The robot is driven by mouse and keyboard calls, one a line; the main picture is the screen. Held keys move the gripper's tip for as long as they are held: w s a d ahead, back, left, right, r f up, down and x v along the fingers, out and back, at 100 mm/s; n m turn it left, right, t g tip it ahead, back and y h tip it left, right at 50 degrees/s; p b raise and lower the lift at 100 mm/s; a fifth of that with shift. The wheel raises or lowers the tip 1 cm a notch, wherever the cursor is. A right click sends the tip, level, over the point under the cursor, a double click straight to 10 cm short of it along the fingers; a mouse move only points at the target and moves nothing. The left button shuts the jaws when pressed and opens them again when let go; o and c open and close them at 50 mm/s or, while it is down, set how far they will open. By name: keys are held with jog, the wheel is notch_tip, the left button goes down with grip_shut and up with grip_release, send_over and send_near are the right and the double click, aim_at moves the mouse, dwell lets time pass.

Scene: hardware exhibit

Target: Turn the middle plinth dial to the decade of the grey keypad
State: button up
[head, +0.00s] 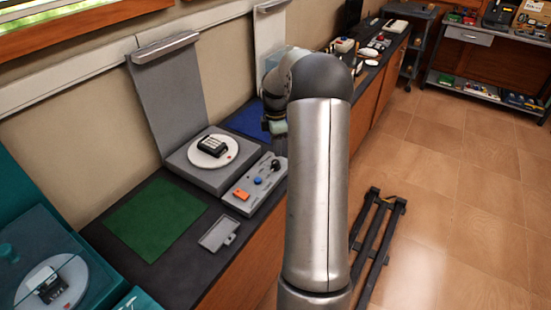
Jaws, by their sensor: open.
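The middle plinth (190,173) is grey and carries a white disc (228,159) with a small dark keypad-like device (213,145). Its sloped grey control panel (238,202) has an orange piece (242,195), a blue button (258,181) and a black knob (275,166), which looks like the dial. The knob's pointer and any decade marks are too small to read. My gripper (273,128) is small and partly hidden by my arm, behind and above the knob end of the panel. It is open, and I see nothing held in it.
A teal case (30,235) at left holds a device on a white disc. A green mat (154,218) and a small grey plate (218,233) lie on the dark counter. A blue mat (248,122) lies beyond the plinth. The tiled floor at right is mostly clear.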

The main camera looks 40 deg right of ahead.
aim_at(276, 161)
notch_tip(276, 161, down, 8)
jog(key=shift+r+p, duration=0.25)
jog(key=shift+p, duration=0.1)
jog(key=c, duration=1)
